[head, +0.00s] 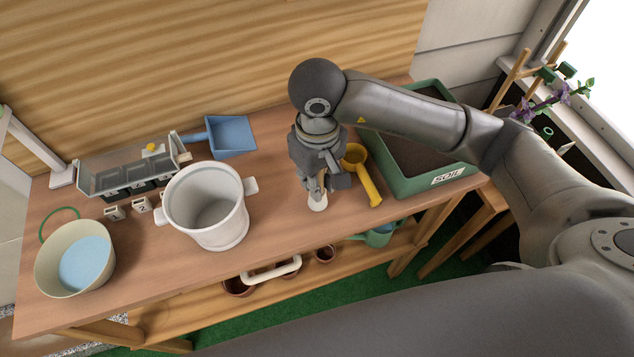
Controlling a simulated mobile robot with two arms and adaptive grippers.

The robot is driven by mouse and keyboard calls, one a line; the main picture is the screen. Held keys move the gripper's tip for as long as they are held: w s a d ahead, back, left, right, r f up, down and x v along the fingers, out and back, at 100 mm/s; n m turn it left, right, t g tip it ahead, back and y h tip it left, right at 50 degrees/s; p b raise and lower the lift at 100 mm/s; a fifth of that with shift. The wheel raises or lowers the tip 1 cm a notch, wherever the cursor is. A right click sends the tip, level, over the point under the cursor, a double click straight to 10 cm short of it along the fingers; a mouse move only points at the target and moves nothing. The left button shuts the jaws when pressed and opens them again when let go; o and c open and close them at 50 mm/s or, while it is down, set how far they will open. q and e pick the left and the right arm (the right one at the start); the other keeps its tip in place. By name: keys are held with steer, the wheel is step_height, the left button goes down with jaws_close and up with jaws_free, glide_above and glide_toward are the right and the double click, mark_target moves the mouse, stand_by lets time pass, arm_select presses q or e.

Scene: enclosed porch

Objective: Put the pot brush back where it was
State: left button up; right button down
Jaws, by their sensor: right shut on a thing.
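My right gripper (316,184) points down over the wooden bench, right of the white two-handled pot. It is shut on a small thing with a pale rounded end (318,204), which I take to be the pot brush. The fingers hide most of it, and I cannot tell whether its lower end touches the bench. My left gripper is not in view.
The white pot (207,208) and a bowl of blue water (60,262) stand left on the bench (275,222). A yellow scoop (369,187) and a green soil tray (408,187) lie close right of the gripper. A blue dustpan (231,137) is behind.

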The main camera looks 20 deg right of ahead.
mark_target(319, 206)
step_height(319, 206, down, 2)
steer(key=shift+s+a+f+p, duration=0.1)
steer(key=shift+p, duration=0.55)
steer(key=shift+f, duration=0.15)
steer(key=shift+f+b, duration=0.15)
steer(key=shift+b, duration=0.2)
steer(key=c, duration=1.4)
jaws_free()
steer(key=shift+o, duration=0.2)
